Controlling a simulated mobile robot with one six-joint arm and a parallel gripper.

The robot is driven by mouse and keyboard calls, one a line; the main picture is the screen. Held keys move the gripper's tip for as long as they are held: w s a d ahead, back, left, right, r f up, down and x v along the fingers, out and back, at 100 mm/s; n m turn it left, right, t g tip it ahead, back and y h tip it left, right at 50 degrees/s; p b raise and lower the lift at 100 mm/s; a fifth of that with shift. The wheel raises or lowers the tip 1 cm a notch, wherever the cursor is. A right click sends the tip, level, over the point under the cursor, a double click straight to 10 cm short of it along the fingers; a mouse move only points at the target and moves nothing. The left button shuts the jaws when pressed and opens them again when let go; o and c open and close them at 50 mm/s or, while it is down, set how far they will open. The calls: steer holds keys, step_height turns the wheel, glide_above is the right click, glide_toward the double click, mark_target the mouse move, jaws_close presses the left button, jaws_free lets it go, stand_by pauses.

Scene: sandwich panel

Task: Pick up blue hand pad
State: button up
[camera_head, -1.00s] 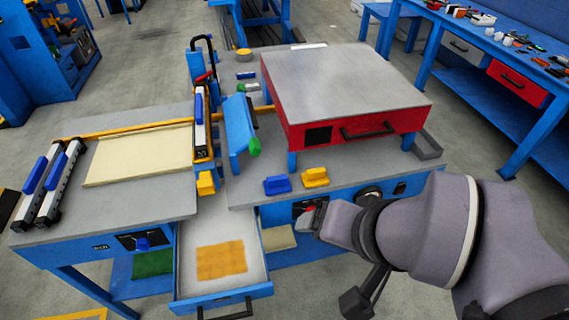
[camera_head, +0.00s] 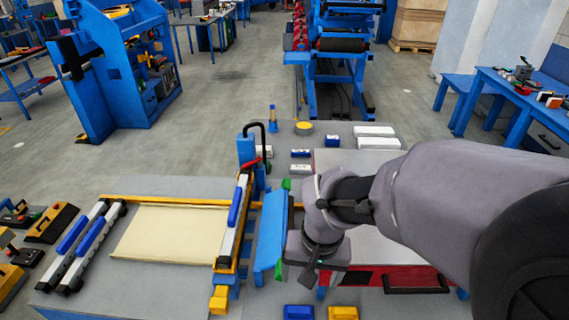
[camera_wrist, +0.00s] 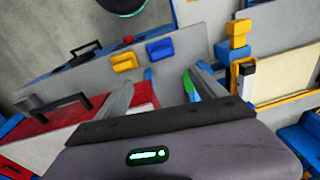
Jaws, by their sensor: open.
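The blue hand pad (camera_head: 298,312) sits on the grey bench top at the bottom edge of the head view, partly cut off. In the wrist view, the blue hand pad (camera_wrist: 160,49) lies flat beyond the fingertips, beside a yellow hand pad (camera_wrist: 124,61). My gripper (camera_head: 308,277) hangs over the bench, between the blue upright plate and the red box, behind the pads in the head view. In the wrist view, my gripper (camera_wrist: 157,80) has its two fingers apart with nothing between them. The pads are clear of the fingers.
The red box (camera_head: 420,279) with a black handle stands close right of my gripper. The blue upright plate (camera_head: 270,236) is close left. A yellow block (camera_head: 219,300) and a framed cream panel (camera_head: 170,236) lie further left. Bare bench surrounds the pads.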

step_height(320, 180, down, 2)
steer(key=a+g+p, duration=0.1)
steer(key=a, duration=0.1)
steer(key=b, duration=0.4)
glide_above(299, 309)
steer(key=shift+n+h, duration=0.3)
steer(key=shift+n, duration=0.1)
steer(key=f, duration=1.2)
steer(key=shift+s+a+f, duration=0.1)
steer(key=shift+s+f, duration=0.2)
steer(key=shift+s, duration=0.05)
steer(key=f, duration=0.2)
steer(key=f+b, duration=0.2)
steer(key=f, duration=0.1)
steer(key=shift+w+f, duration=0.35)
steer(key=shift+r, duration=0.15)
steer(key=c, duration=1.5)
